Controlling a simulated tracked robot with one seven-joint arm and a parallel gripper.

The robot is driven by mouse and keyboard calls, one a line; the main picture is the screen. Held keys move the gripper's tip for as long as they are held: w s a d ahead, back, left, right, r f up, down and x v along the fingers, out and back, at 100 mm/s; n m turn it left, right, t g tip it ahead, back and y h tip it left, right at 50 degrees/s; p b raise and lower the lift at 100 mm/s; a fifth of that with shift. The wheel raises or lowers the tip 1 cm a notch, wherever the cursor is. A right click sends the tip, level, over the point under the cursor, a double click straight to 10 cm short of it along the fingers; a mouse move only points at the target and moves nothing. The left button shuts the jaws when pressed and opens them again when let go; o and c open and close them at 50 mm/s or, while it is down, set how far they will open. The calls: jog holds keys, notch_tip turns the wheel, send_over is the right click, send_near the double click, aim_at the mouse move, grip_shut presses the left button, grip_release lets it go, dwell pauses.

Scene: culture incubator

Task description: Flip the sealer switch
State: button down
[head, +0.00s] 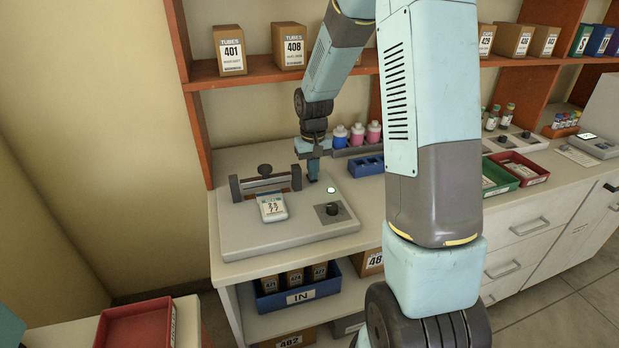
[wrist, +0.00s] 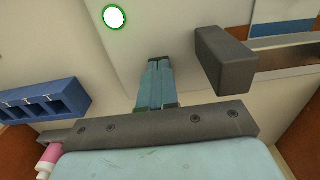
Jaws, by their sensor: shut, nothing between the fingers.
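The sealer (head: 240,235) is a pale grey flat box on the bench, with a dark clamp bar (head: 265,184) at its back left. A small white display unit (head: 271,207) sits at its front. A dark round knob (head: 332,209) on a dark plate at the right front looks like the switch; its setting is too small to tell. A lit green-white lamp (head: 331,189) is behind the knob and also shows in the wrist view (wrist: 115,17). My gripper (head: 313,179) is shut and empty, pointing down over the sealer, left of the lamp and behind the knob. The wrist view (wrist: 158,65) shows its fingers together.
A dark end post (wrist: 225,60) of the clamp stands close beside my fingers. A blue rack (head: 360,166) and bottles with pink and blue contents (head: 357,135) stand behind right. A shelf (head: 240,77) with boxes spans above. Red and green trays lie further right.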

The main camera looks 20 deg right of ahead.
jog(key=shift+r, duration=3.5)
jog(key=s+r+t, duration=0.3)
jog(key=s+r, duration=0.9)
jog(key=r, duration=0.1)
jog(key=s+r+t, duration=0.1)
jog(key=s+r, duration=0.1)
jog(key=s, duration=0.6)
jog(key=s+r+t, duration=0.1)
jog(key=s+r, duration=0.1)
jog(key=s, duration=0.6)
jog(key=shift+s+a+r+t, duration=0.15)
jog(key=shift+a+r+t, duration=0.15)
jog(key=shift+a, duration=0.05)
